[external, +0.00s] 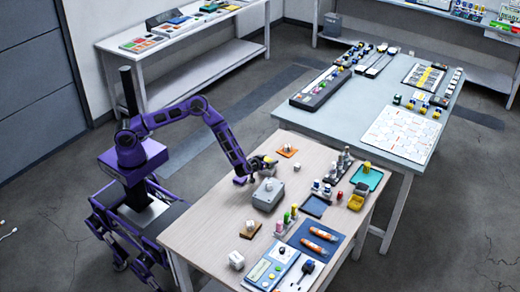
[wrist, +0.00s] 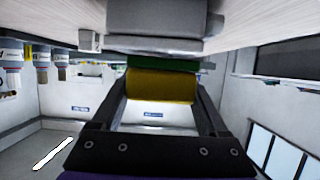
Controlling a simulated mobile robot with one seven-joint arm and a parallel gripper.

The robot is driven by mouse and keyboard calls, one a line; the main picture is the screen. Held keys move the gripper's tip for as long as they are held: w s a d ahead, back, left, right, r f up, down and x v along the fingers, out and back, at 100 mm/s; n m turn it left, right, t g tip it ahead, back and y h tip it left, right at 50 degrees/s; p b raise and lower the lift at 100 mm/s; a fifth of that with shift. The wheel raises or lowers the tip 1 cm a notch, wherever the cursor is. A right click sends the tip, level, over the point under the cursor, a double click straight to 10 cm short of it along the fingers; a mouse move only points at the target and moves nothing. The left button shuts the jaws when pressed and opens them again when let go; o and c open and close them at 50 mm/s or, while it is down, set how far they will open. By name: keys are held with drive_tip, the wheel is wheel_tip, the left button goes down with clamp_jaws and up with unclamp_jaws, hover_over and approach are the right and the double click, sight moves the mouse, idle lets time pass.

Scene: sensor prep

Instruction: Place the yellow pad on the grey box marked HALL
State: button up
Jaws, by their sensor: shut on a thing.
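My gripper (wrist: 162,75) is shut on the yellow pad (wrist: 160,88), which sits between the two fingers in the wrist view. A green strip (wrist: 150,63) lies along the pad's edge toward the grey box. The grey box (wrist: 150,22) is beyond the fingertips in that view. The pad appears apart from the box. I cannot read any marking on the box.
Bottles (external: 287,216), small trays (external: 316,206) and a blue mat (external: 312,248) fill the right side.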

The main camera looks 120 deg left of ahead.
drive_tip(key=shift+f, duration=0.2)
drive_tip(key=o, duration=1.2)
drive_tip(key=shift+o, duration=0.2)
drive_tip(key=shift+r, duration=0.2)
drive_tip(key=shift+d+r, duration=0.15)
drive_tip(key=shift+d, duration=0.15)
drive_tip(key=p+v, duration=0.1)
drive_tip(key=v, duration=1)
drive_tip(key=shift+d, duration=0.15)
